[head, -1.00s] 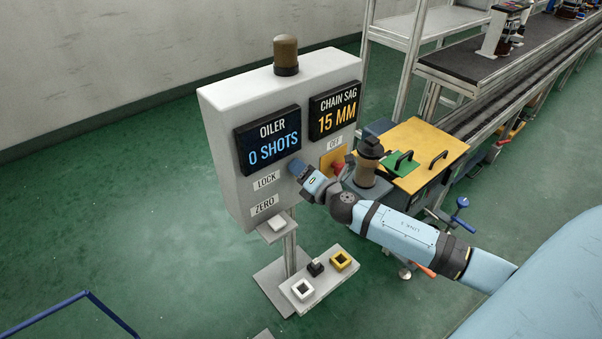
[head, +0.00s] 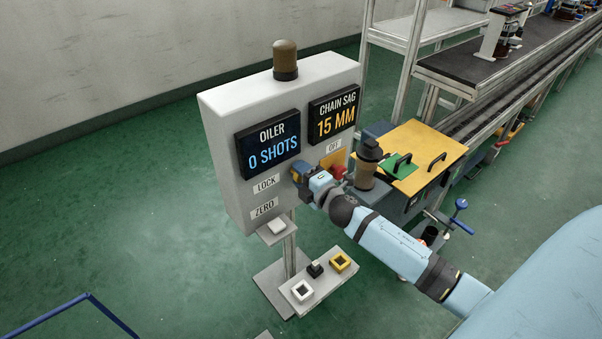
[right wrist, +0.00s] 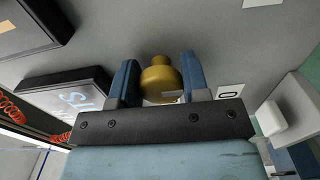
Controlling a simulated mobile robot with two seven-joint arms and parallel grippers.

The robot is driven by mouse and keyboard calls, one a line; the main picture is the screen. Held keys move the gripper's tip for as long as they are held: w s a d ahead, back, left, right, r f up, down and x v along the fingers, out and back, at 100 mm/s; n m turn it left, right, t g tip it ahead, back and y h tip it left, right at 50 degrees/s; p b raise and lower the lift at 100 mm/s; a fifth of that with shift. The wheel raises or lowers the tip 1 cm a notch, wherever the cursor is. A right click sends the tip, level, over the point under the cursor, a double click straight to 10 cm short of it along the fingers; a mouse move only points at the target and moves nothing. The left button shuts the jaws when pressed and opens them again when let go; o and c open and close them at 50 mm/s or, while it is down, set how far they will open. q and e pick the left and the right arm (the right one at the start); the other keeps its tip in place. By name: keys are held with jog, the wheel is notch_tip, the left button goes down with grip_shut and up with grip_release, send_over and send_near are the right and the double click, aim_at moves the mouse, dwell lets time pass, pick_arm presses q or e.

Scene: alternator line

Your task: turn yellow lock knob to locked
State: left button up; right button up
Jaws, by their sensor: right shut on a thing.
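The yellow lock knob (right wrist: 158,82) sits on the grey panel face between the two blue fingers of my right gripper (right wrist: 160,76) in the right wrist view. The right gripper is shut on it. In the head view, the right gripper (head: 299,170) is at the panel just right of the LOCK label (head: 266,183); its fingers mostly hide the knob there, and I cannot read the knob's turned position. My left gripper is out of view.
The grey control box (head: 222,140) has an OILER display (head: 269,143) reading 0 SHOTS and a CHAIN SAG display (head: 334,114) reading 15 MM. A red knob (head: 338,172) is close right of my gripper.

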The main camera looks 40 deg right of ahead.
dwell(0.4)
jog(key=o, duration=0.9)
jog(key=shift+c, duration=0.2)
jog(key=s+d, duration=0.1)
jog(key=s, duration=1.3)
jog(key=shift+p, duration=0.3)
jog(key=shift+w, duration=0.1)
